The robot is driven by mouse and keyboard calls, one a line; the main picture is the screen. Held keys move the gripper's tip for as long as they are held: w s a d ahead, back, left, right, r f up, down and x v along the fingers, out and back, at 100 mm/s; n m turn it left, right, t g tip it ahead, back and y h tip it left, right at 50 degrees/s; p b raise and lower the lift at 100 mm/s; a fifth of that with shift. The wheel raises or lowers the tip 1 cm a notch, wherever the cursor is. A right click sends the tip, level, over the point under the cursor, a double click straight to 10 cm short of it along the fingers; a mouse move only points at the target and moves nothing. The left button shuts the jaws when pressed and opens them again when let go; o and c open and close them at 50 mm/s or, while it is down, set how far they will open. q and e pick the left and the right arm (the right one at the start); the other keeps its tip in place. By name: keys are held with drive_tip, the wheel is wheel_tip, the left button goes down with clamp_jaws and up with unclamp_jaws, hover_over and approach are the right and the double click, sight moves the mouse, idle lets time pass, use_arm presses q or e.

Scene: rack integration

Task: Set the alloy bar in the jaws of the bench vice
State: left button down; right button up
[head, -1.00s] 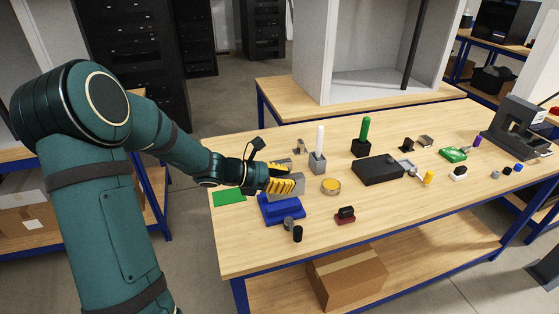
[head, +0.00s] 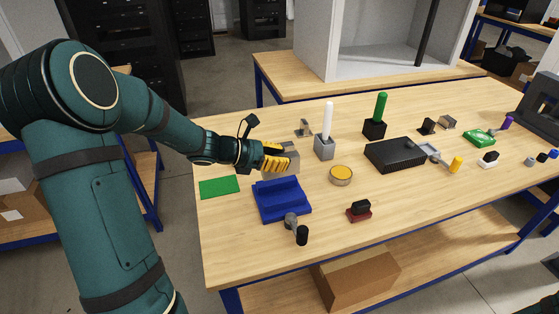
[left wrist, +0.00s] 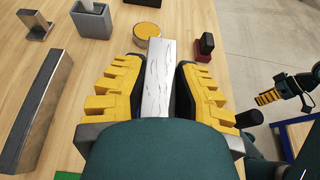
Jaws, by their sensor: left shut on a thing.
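My left gripper (head: 277,159) is shut on a silver alloy bar (left wrist: 159,75), which lies between its yellow fingers and points away from the wrist. In the head view the bar is partly hidden by the fingers. The blue bench vice (head: 281,203) stands near the table's front left, with a grey hub and a black knob at its front. The gripper and bar are above and behind the vice, apart from it. The vice jaws are hard to make out, and the left wrist view hides most of the vice. My right gripper (left wrist: 270,97) shows at the right edge there, its opening unclear.
A green mat (head: 219,187) lies left of the vice. A round yellow-topped tin (head: 341,175), a dark red block (head: 359,211) and a grey holder with a white rod (head: 325,146) stand to the right. A long grey bar (left wrist: 37,108) lies left of the gripper.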

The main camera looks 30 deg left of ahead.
sight(279, 182)
use_arm(q)
drive_tip(key=shift+s+d+r, duration=0.1)
drive_tip(key=shift+r, duration=0.05)
drive_tip(key=shift+f+b, duration=1.25)
drive_tip(key=shift+f, duration=0.4)
drive_tip(key=shift+f+b, duration=1.9)
drive_tip(key=shift+f, duration=0.5)
drive_tip(key=shift+f, duration=0.3)
drive_tip(key=c, duration=0.8)
unclamp_jaws()
drive_tip(key=shift+o, duration=0.2)
